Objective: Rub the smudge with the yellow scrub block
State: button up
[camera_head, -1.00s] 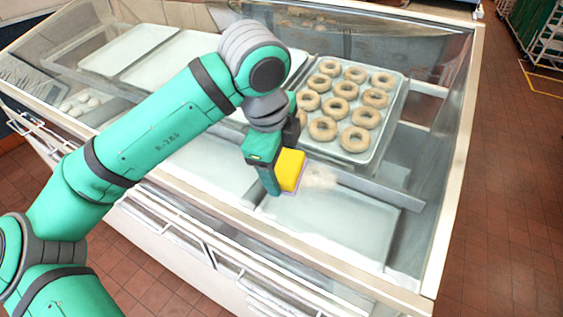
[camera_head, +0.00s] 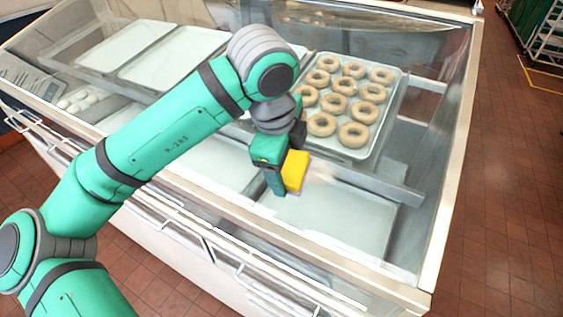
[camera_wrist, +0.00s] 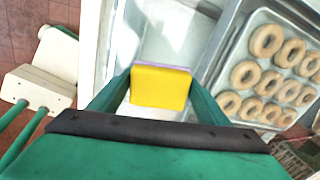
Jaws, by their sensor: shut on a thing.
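The yellow scrub block (camera_head: 296,170) has a thin purple layer on its lower side. My gripper (camera_head: 285,176) is shut on it, above the glazed tray area at the near right of the case. In the wrist view the block (camera_wrist: 160,88) sits between the two green fingers of my gripper (camera_wrist: 160,95), purple edge facing away. I cannot make out the smudge clearly in the head view now. A pale, cloudy area shows beyond the block in the wrist view, but I cannot tell if it is the smudge. Contact under the block is hidden.
A tray of ring doughnuts (camera_head: 322,140) stands just behind my gripper. The empty tray (camera_head: 340,228) in front and to the right is clear. Clear case walls and a pale rim (camera_head: 440,240) enclose the area. Small white pieces (camera_head: 77,102) lie at the far left.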

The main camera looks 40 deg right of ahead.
aim_at(313, 184)
jog(key=shift+s+d, duration=0.6)
jog(key=shift+s, duration=0.9)
jog(key=shift+s+d, duration=0.65)
jog(key=shift+s, duration=0.85)
jog(key=shift+s+d, duration=0.6)
jog(key=shift+s, duration=0.9)
jog(key=shift+f, duration=0.15)
jog(key=shift+w, duration=0.1)
jog(key=shift+c, duration=0.4)
jog(key=shift+w+a, duration=0.35)
jog(key=shift+w, duration=0.55)
jog(key=shift+w+a, duration=0.35)
jog(key=shift+w, duration=0.55)
